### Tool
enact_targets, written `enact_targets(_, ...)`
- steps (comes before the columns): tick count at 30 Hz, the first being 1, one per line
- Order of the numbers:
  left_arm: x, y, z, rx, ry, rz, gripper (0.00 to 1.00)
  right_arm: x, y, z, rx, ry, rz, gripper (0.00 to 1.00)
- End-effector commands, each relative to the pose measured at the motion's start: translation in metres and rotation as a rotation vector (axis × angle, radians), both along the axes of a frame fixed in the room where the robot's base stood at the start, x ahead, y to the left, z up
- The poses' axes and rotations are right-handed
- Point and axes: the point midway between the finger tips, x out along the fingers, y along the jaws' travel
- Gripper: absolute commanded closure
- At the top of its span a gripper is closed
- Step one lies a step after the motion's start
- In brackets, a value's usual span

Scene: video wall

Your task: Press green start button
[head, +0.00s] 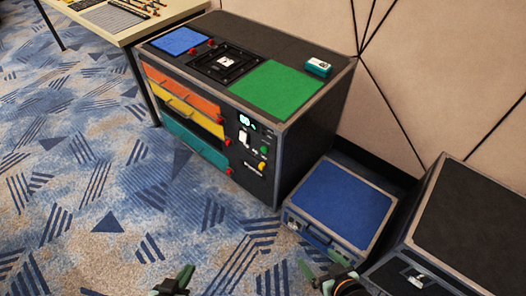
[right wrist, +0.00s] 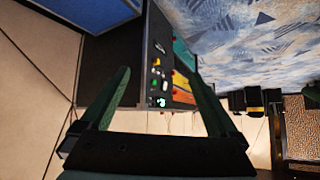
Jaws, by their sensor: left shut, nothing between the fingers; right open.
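A black cabinet (head: 290,150) stands against the wall, with a control panel (head: 251,145) on the right of its front. My left gripper (head: 178,278) is shut and empty over the carpet at the bottom of the head view, apart from the cabinet. My right gripper (head: 322,277) is partly cut off there, in front of the blue-topped case. In the right wrist view it is open and empty (right wrist: 159,76); the panel (right wrist: 158,80) shows between its fingers, apart from them.
Orange (head: 183,93), yellow (head: 185,113) and teal (head: 190,138) drawers are left of the panel, some pulled out. A blue-topped case (head: 343,203) stands right of the cabinet, and a dark case (head: 475,220) further right. Carpet (head: 100,200) in front is free.

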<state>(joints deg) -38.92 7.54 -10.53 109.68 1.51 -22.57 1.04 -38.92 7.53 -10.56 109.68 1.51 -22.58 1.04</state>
Motion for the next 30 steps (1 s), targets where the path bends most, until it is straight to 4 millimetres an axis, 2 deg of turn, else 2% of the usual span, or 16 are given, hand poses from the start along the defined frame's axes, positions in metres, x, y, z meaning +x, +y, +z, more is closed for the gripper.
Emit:
enact_targets(2, 0.0002, 0.0, 0.0001, 0.0, 0.0, 0.0, 1.0, 0.0002, 0.0, 0.0001, 0.0, 0.0, 0.0, 0.15)
enact_targets(24, 0.0004, -0.0003, 0.0002, 0.0, -0.001, 0.0, 1.0, 0.0003, 0.0, 0.0001, 0.0, 0.0, 0.0, 0.98)
enact_targets(30, 0.0004, -0.0003, 0.0002, 0.0, -0.001, 0.0, 1.0, 0.0003, 0.0, 0.0001, 0.0, 0.0, 0.0, 1.0)
